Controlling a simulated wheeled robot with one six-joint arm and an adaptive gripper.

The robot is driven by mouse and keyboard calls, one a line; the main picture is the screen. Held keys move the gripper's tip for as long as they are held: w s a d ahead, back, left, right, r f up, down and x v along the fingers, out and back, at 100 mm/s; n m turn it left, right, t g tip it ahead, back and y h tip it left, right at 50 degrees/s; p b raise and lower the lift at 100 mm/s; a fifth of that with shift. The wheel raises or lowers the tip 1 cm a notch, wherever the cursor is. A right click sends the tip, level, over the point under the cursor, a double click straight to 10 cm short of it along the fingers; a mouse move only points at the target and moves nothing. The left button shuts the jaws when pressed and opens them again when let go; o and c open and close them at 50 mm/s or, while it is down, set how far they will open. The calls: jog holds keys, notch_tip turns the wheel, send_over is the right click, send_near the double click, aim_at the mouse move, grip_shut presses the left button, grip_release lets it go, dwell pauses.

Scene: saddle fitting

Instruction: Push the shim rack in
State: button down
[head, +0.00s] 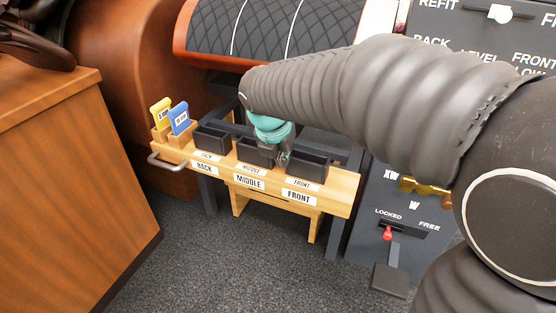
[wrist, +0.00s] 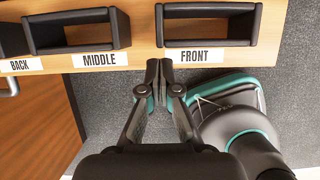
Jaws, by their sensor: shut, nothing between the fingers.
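The shim rack (head: 338,198) is a light wooden shelf with dark open bins labelled BACK, MIDDLE and FRONT. It sticks out below the quilted saddle, with a grey handle (head: 168,164) at its left end. In the wrist view the rack's front edge (wrist: 142,52) crosses the top. My gripper (wrist: 166,66) is shut and empty, its tips close to that edge between the MIDDLE and FRONT labels. I cannot tell whether they touch it. In the head view my gripper (head: 284,157) shows by the middle and front bins, partly hidden by my arm.
A yellow shim (head: 161,113) and a blue shim (head: 180,118) stand in holders at the rack's left end. A wooden cabinet (head: 70,180) stands at left. A grey panel with a red-knobbed LOCKED/FREE lever (head: 388,234) stands at right. Carpet (head: 235,255) in front is clear.

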jog(key=shift+w+d, duration=0.1)
jog(key=shift+w, duration=0.2)
jog(key=shift+r, duration=0.1)
jog(key=shift+w+d+p, duration=0.1)
jog(key=shift+w+p, duration=0.2)
jog(key=shift+p, duration=0.05)
jog(key=w+p, duration=0.1)
jog(key=w+d+p, duration=0.1)
jog(key=w, duration=0.1)
jog(key=shift+w+d+r, duration=0.1)
jog(key=shift+w+d, duration=0.1)
jog(key=shift+w, duration=0.1)
